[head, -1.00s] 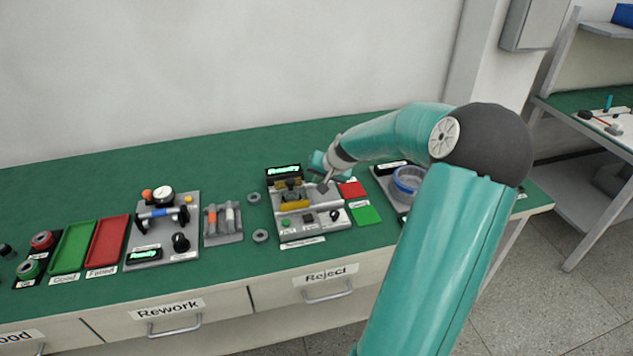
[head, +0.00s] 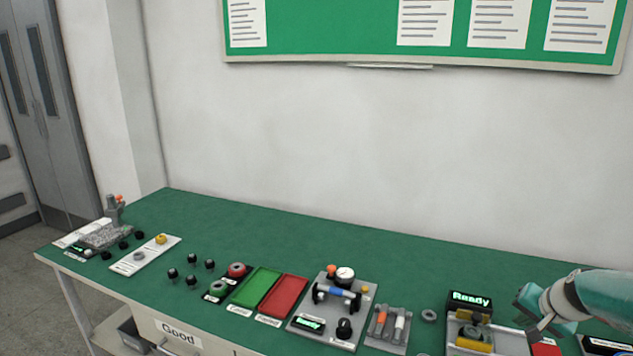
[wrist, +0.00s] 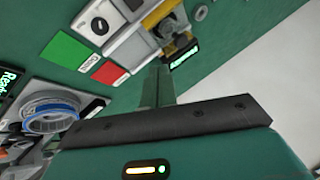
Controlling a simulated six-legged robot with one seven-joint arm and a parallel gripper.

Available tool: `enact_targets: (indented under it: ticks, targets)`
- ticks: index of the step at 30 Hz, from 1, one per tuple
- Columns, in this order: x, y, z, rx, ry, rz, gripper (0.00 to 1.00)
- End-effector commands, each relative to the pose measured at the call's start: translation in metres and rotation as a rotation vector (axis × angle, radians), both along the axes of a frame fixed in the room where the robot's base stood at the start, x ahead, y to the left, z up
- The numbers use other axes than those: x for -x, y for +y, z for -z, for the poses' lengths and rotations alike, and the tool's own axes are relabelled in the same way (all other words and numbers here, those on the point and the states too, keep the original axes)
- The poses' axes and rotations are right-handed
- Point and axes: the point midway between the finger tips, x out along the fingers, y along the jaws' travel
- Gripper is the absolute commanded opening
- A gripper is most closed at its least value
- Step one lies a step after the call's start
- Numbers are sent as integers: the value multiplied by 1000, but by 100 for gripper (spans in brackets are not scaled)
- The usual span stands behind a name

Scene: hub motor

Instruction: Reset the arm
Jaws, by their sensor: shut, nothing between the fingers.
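My gripper (head: 541,327) is at the right edge of the head view, above the bench near a station with a lit "Ready" display (head: 471,301). Its fingers are shut with nothing between them. Most of my arm is outside the head view. In the wrist view, the gripper's fingers (wrist: 158,86) extend over the green bench toward the same station, whose yellow part (wrist: 180,48) shows near them. I cannot tell the exact gap between fingers and station.
A gauge fixture (head: 337,301), a red tray (head: 284,297) and a green tray (head: 257,289) stand left of the station. Several black knobs (head: 191,281) stand farther left. The rear bench strip (head: 300,242) is clear.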

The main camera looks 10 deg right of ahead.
Motion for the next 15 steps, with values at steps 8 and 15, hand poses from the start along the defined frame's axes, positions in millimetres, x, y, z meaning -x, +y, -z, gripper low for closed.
enact_targets:
  ticks: [8, 15]
  targets:
    - [-16, 100, -4, 107, 156, -183, 0]
    - [-5, 180, -23, 218, 242, -318, 0]
